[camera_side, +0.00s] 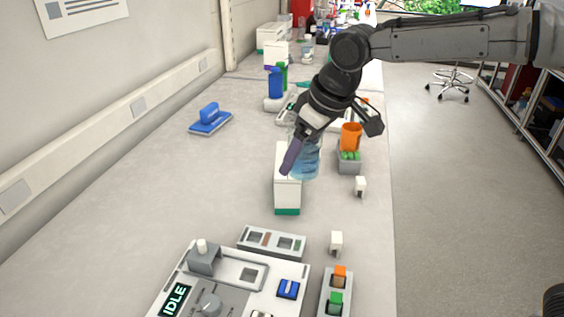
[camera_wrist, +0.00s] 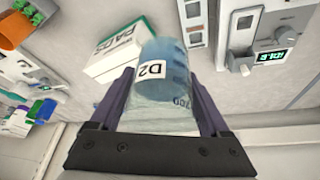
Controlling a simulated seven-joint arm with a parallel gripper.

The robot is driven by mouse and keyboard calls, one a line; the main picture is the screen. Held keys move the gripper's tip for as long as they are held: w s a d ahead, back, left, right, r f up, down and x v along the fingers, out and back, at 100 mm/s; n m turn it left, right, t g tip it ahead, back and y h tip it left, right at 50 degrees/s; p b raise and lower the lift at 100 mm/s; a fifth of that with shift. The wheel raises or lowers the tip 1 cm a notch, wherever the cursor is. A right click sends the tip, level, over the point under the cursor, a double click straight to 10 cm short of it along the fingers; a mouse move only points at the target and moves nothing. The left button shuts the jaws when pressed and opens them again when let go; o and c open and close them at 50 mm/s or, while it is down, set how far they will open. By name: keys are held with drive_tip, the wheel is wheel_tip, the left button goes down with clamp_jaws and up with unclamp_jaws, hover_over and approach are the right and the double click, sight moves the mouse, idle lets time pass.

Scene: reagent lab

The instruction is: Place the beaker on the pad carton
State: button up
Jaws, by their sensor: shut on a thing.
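The beaker (camera_wrist: 165,70) is clear with blue liquid and a label reading D2. My gripper (camera_wrist: 165,88) is shut on it, one finger on each side. In the side view the beaker (camera_side: 306,160) hangs below my gripper (camera_side: 300,150), partly covered by a purple finger. The pad carton (camera_side: 287,197) is a white box with a green base edge on the bench. The beaker overlaps its upper right part in the side view. In the wrist view the carton (camera_wrist: 112,48), marked PADS, is beyond and left of the beaker. I cannot tell whether they touch.
A grey bin (camera_side: 349,160) with an orange cup stands right of the carton. A device reading IDLE (camera_side: 215,285) and a grey rack (camera_side: 272,242) are in front. A blue-handled tool (camera_side: 210,120) lies at left. The bench left of the carton is clear.

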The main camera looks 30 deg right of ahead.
drive_tip(key=d+r+m, duration=0.2)
drive_tip(key=d+r, duration=0.5)
drive_tip(key=d, duration=0.1)
approach(281, 154)
drive_tip(key=shift+w+a+f+h, duration=0.15)
drive_tip(key=shift+w+f, duration=0.15)
drive_tip(key=shift+w, duration=0.15)
drive_tip(key=shift+w+a+f+h, duration=0.2)
drive_tip(key=shift+w+f, duration=0.1)
drive_tip(key=shift+w, duration=0.1)
drive_tip(key=shift+s+x, duration=0.2)
drive_tip(key=shift+x, duration=0.7)
drive_tip(key=shift+s+x, duration=0.2)
drive_tip(key=shift+x, duration=0.65)
drive_tip(key=shift+f, duration=0.3)
drive_tip(key=o, duration=1.4)
drive_tip(key=shift+f, duration=0.1)
